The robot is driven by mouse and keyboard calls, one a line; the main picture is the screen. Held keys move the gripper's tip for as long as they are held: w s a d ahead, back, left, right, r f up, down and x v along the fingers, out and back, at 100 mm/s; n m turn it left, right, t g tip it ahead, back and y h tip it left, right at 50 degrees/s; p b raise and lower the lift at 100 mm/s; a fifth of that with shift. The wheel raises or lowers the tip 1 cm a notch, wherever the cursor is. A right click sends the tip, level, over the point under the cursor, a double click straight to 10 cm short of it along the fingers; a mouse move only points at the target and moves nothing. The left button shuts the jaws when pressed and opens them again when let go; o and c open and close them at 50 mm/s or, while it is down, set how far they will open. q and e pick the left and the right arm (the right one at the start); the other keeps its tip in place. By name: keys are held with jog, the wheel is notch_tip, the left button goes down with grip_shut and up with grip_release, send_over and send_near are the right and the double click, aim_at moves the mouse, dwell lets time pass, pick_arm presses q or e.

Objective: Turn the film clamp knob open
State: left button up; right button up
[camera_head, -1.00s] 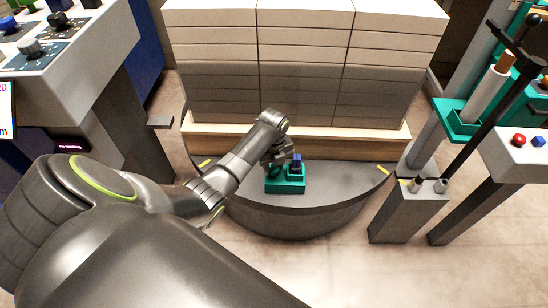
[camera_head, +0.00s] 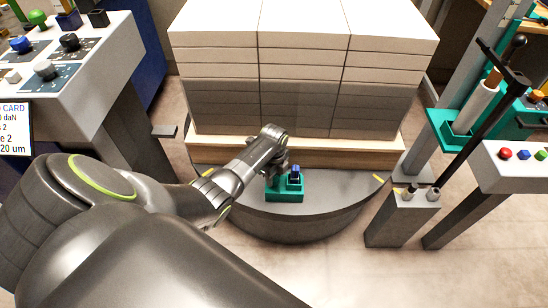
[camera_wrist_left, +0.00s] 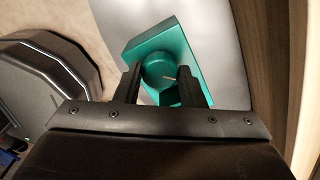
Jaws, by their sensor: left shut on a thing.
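The film clamp (camera_head: 284,194) is a small teal block on the grey round platform (camera_head: 330,208), with a dark blue piece (camera_head: 295,172) standing on top. In the left wrist view its round teal knob (camera_wrist_left: 155,68), with a pale pointer line, lies between the two black fingers. In the left wrist view my left gripper (camera_wrist_left: 160,72) is shut on the knob, a finger on each side. The gripper partly hides the knob in the head view. My right gripper is not in view.
A tall stack of white and grey reams (camera_head: 300,70) stands on a wooden pallet (camera_head: 340,150) right behind the clamp. A control console (camera_head: 60,60) is at the left. A grey post (camera_head: 402,215) and a button panel (camera_head: 512,165) stand at the right.

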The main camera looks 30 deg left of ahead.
pick_arm(q)
jog(key=n+p, duration=0.2)
jog(key=n, duration=0.2)
jog(key=shift+r+p, duration=0.2)
jog(key=shift+p, duration=0.1)
jog(key=n+p, duration=0.1)
jog(key=n, duration=0.3)
jog(key=shift+w+a+f+p, duration=0.1)
jog(key=shift+p, duration=0.2)
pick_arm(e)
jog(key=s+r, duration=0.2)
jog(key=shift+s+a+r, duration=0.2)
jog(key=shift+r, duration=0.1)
pick_arm(q)
jog(key=shift+n, duration=0.3)
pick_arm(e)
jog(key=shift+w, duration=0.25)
pick_arm(q)
jog(key=o, duration=0.7)
